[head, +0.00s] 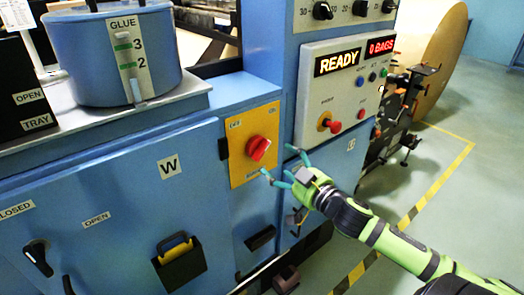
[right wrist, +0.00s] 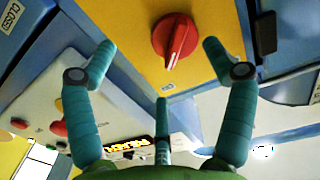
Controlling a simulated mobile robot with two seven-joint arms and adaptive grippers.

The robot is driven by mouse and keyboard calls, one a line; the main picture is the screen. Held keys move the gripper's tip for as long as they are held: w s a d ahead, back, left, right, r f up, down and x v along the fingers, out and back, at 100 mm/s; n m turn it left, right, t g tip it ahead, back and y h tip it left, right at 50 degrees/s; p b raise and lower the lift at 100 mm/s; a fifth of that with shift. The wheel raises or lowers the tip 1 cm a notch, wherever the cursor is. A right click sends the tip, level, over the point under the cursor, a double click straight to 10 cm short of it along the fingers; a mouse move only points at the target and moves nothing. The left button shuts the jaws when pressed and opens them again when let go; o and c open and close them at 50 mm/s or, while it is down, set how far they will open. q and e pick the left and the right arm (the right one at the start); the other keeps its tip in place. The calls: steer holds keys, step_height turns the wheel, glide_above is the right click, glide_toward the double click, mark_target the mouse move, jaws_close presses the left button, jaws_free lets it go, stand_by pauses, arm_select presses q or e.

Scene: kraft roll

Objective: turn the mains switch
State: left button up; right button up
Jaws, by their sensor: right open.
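The mains switch (head: 258,147) is a red rotary knob on a yellow plate (head: 240,170) with OFF and ON labels, on the front of the blue machine. My right gripper (head: 277,160) is just right of and in front of the knob, its teal fingers spread and empty. In the right wrist view the knob (right wrist: 175,38) lies ahead, between the two spread fingertips (right wrist: 159,48), with no contact that I can make out. The white line on the knob points down in that view. My left gripper is not in view.
A grey panel (head: 309,100) with a lit READY display (head: 338,62) and a red-and-yellow knob (head: 329,123) is right of the plate. A blue glue pot (head: 90,70) stands at upper left. A black holder (head: 180,262) protrudes below. Open floor (head: 480,200) lies right.

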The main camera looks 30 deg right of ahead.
mark_target(264, 149)
steer(key=w, duration=0.1)
steer(key=w+a+r, duration=0.1)
steer(key=w, duration=0.1)
steer(key=w+r+p, duration=0.1)
steer(key=w, duration=0.1)
steer(key=shift+a+r, duration=0.1)
steer(key=shift+a, duration=0.15)
steer(key=shift+w, duration=1)
steer(key=shift+a, duration=0.1)
steer(key=shift+c, duration=0.4)
steer(key=shift+y, duration=0.3)
steer(key=c, duration=1)
